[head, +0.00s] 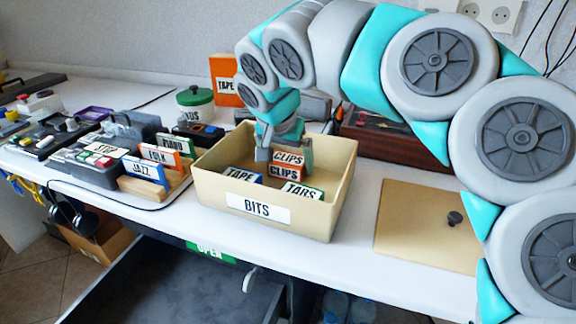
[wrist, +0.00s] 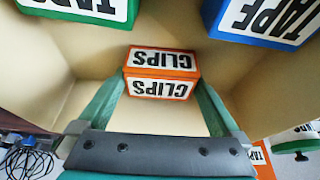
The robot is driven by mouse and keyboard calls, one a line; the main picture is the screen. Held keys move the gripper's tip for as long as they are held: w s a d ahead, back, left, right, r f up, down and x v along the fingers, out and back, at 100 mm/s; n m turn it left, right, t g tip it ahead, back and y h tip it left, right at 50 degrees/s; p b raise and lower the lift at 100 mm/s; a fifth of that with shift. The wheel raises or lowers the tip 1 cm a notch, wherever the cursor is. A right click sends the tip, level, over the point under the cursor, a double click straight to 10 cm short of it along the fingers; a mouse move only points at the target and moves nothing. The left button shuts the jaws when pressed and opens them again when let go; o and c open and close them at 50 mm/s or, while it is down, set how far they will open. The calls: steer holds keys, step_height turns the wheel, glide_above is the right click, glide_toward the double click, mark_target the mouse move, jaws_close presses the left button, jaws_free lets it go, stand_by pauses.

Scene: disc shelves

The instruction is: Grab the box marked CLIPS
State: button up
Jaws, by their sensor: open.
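The orange box marked CLIPS (head: 284,171) stands inside the cream bin labelled BITS (head: 320,222), with the word on two of its faces. In the wrist view the CLIPS box (wrist: 160,74) is upside down in the picture, centred between my fingers. My gripper (head: 285,152) reaches down into the bin at the box. In the wrist view my gripper (wrist: 162,82) is open, one finger on each side of the box. I cannot tell whether the fingers touch it. In the head view the fingers hide part of the box's surroundings.
A blue TAPE box (head: 242,175) and a green TABS box (head: 301,191) share the bin, in front of the CLIPS box. The bin walls stand close around my gripper. A wooden rack (head: 160,189) holds JAZZ and FOLK cards at left. A tan board (head: 425,225) lies at right.

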steer(key=c, duration=1)
